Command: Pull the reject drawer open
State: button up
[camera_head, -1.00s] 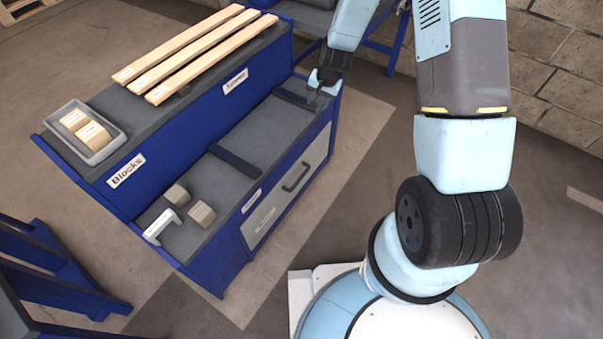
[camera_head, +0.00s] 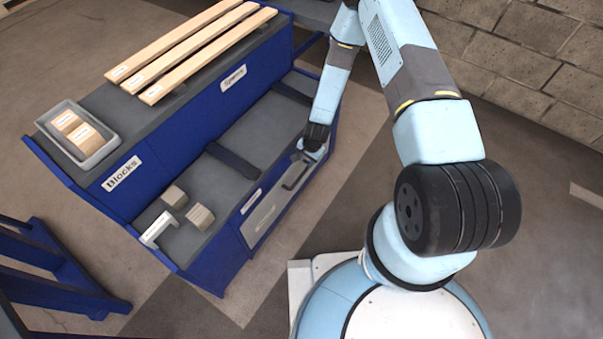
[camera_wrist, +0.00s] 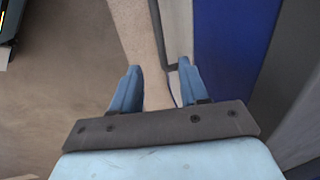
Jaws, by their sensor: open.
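The reject drawer's light grey front (camera_head: 265,214) is set in the lower right side of the blue bench and looks flush with it. Its dark bar handle (camera_head: 295,175) is on the upper part of that front. My gripper (camera_head: 308,155) is open and empty, just above the handle's far end, partly covering that end of the drawer. In the wrist view my gripper's two blue fingers (camera_wrist: 159,72) are spread. The drawer front (camera_wrist: 178,28) and a thin dark bar, seemingly the handle (camera_wrist: 156,32), run up near the right finger. I cannot tell whether they touch.
The blue bench (camera_head: 190,262) carries wooden blocks (camera_head: 199,216), a white bracket (camera_head: 158,229), a grey tray (camera_head: 98,155) of blocks and long planks (camera_head: 190,50). A blue stand (camera_head: 50,265) is at lower left. The floor (camera_head: 310,220) before the drawer is clear.

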aim_at(301, 176)
jog(key=f, duration=0.4)
jog(key=w+a+f, duration=0.1)
jog(key=f, duration=0.8)
jog(key=shift+w+a+f, duration=0.1)
jog(key=shift+w+a, duration=0.2)
jog(key=shift+a, duration=0.1)
jog(key=shift+c, duration=0.2)
grip_shut()
